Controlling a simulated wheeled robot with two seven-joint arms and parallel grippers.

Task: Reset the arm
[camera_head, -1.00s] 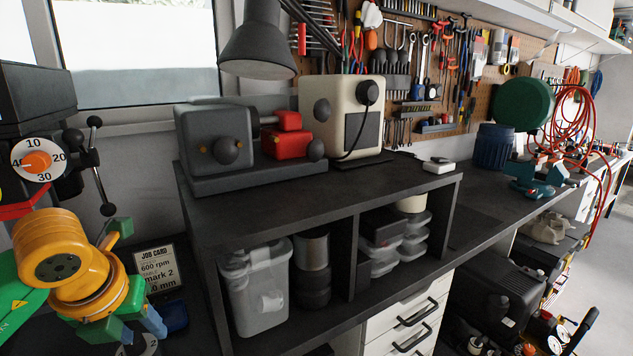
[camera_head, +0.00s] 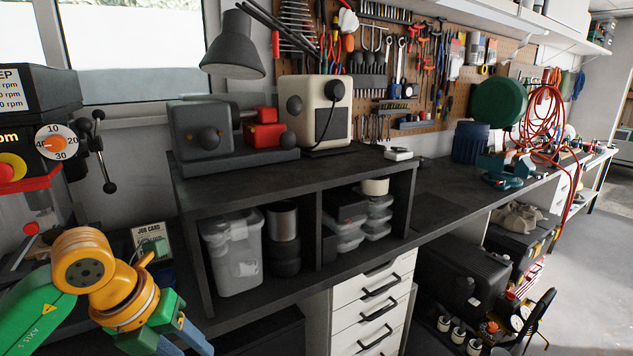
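My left arm, green and yellow, comes in at the lower left of the head view. Its gripper (camera_head: 180,342) points down and to the right at the bottom edge, with blue-grey fingers on a green body. The fingertips are cut off by the frame, so I cannot tell how far apart they are. No held object shows. The gripper is in front of the bench, left of the dark shelf unit (camera_head: 310,175). My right arm and gripper are not in view.
A machine with a dial (camera_head: 58,142) and black lever handles stands close behind my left arm. A job card (camera_head: 151,241) stands just behind the gripper. A clear bin (camera_head: 233,252) sits in the shelf unit. Open floor (camera_head: 590,290) shows at the right.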

